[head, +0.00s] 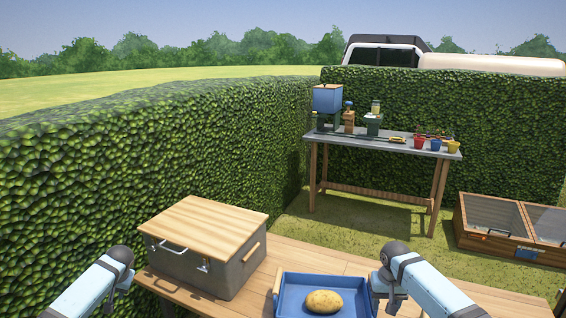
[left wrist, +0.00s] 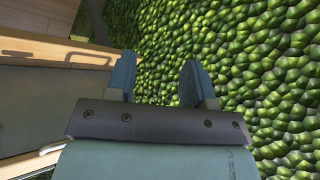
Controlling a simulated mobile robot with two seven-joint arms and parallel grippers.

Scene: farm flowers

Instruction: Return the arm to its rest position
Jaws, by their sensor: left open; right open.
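My left arm comes in from the left in the head view, beside the lidded box; its fingers are hard to make out there. In the left wrist view my left gripper (left wrist: 158,75) is open and empty, with the hedge behind its fingers. My right arm comes in from the lower right in the head view. My right gripper (head: 385,296) is at the right edge of the blue tray (head: 338,279), pointing down, its fingertips mostly hidden. A potato (head: 323,302) lies in the tray, apart from the gripper.
A grey box (head: 232,271) with a wooden lid stands on the wooden table (head: 309,256), left of the tray. A tall hedge (head: 200,140) runs along the left. Behind are a workbench (head: 385,146) with pots and tools, and a cold frame (head: 500,240) on the grass at right.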

